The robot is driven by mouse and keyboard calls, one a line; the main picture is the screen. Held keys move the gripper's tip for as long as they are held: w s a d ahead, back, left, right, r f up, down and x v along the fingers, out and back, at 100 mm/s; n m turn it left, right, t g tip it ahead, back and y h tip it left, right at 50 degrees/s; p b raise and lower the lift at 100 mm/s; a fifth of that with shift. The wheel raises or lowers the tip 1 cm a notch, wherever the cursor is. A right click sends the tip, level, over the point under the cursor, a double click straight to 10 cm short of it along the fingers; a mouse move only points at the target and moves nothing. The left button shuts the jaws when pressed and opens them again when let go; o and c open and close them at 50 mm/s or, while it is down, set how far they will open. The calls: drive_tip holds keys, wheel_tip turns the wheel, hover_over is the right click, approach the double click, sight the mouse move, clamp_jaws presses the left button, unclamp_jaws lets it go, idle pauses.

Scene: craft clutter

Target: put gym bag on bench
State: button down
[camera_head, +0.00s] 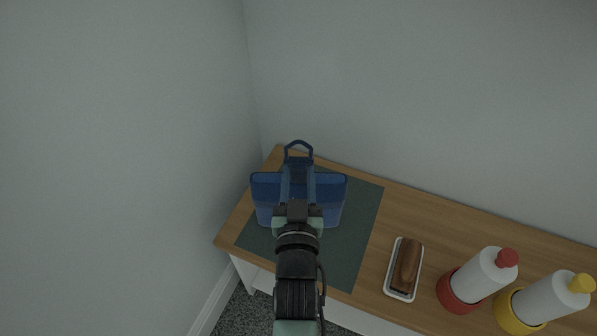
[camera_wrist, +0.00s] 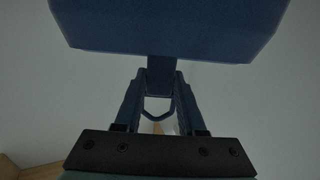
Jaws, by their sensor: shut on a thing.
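The blue gym bag (camera_head: 330,190) is over the dark green mat (camera_head: 358,235) at the left end of the wooden bench (camera_head: 430,215). Its body also fills the top of the wrist view (camera_wrist: 165,25). My gripper (camera_head: 298,168) lies across the bag in the head view and hides its middle. In the wrist view my gripper's fingers (camera_wrist: 161,78) are shut on a narrow blue part of the bag. I cannot tell whether the bag's underside touches the mat.
Right of the mat, a white tray (camera_head: 388,287) holds a brown loaf-like block (camera_head: 407,264). Beyond it stand white bottles with a red cap (camera_head: 481,274) and a yellow cap (camera_head: 548,299). Grey walls close off the left and back.

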drive_tip(key=c, duration=0.5)
unclamp_jaws()
drive_tip(key=shift+f, duration=0.15)
drive_tip(key=shift+r, duration=0.2)
drive_tip(key=s+d+p, duration=0.1)
drive_tip(key=s+p, duration=0.2)
drive_tip(key=s, duration=0.9)
drive_tip(key=w+r+t, duration=0.2)
drive_tip(key=w+r, duration=0.2)
drive_tip(key=r, duration=0.9)
drive_tip(key=w+r+t, duration=0.2)
drive_tip(key=w+r, duration=0.2)
drive_tip(key=r, duration=0.9)
drive_tip(key=s+d+r+t, duration=0.1)
drive_tip(key=s+r, duration=0.2)
drive_tip(key=r, duration=0.6)
drive_tip(key=s+d+r+t, duration=0.1)
drive_tip(key=s+r+t, duration=0.1)
drive_tip(key=r, duration=0.7)
drive_tip(key=s+d+r+t+h, duration=0.1)
drive_tip(key=s+r+t, duration=0.1)
drive_tip(key=s+r, duration=0.3)
wheel_tip(320, 180, up, 4)
drive_tip(key=shift+r+m, duration=0.15)
drive_tip(key=shift+m, duration=0.25)
